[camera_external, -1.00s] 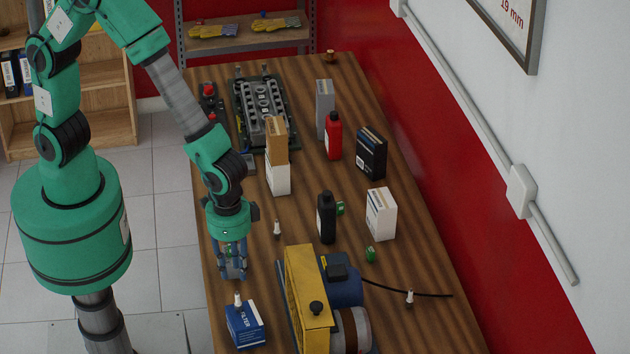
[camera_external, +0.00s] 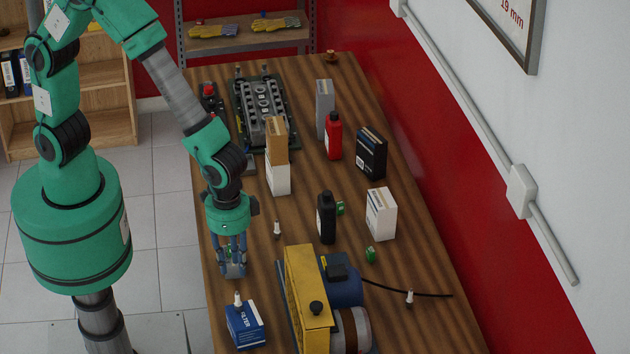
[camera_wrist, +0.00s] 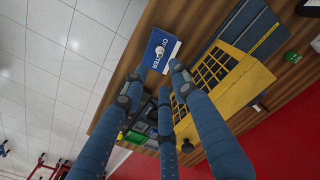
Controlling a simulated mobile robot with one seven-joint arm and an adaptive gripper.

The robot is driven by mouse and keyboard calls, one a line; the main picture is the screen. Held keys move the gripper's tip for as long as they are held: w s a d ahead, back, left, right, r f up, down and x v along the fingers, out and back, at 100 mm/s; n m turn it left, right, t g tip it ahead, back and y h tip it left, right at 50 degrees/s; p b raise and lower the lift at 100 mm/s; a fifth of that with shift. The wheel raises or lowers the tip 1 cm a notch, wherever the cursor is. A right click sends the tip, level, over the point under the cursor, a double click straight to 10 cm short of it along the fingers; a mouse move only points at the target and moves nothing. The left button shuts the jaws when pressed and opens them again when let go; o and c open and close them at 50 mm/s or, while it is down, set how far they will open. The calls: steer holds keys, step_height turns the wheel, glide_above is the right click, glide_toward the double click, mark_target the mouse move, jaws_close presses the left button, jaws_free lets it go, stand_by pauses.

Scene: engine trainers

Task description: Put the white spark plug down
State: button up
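A white spark plug (camera_external: 238,300) stands on top of the blue and white filter box (camera_external: 246,328) at the near left of the table. In the wrist view it shows as a small pale spot (camera_wrist: 160,50) on the blue box (camera_wrist: 168,38). My gripper (camera_external: 232,272) is just above and behind that plug, apart from it. In the wrist view my three-fingered gripper (camera_wrist: 154,88) has its fingers spread, with nothing held between them. Two other white spark plugs are on the wooden table: one (camera_external: 277,229) stands right of my gripper, the other (camera_external: 410,297) by the black cable.
A yellow and blue machine (camera_external: 307,300) stands right of the filter box. A black bottle (camera_external: 326,218), a white box (camera_external: 381,214) and stacked boxes (camera_external: 278,178) stand farther back. An engine block (camera_external: 262,105) is at the far end. Bare wood (camera_external: 425,250) shows at right.

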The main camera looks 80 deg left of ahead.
steer(key=w+a+r+n+t+h, duration=0.1)
steer(key=a+r+t, duration=0.2)
steer(key=a+r, duration=1.7)
steer(key=s+a+r+n+t+y, duration=0.1)
steer(key=s+a+r+n+t, duration=0.1)
steer(key=s+a+r, duration=1)
steer(key=s+a, duration=0.1)
steer(key=a, duration=0.2)
steer(key=shift+a+t, duration=0.25)
steer(key=shift+t, duration=0.05)
step_height(320, 180, down, 13)
steer(key=b, duration=1.3)
steer(key=shift+r, duration=0.15)
steer(key=shift+o, duration=0.5)
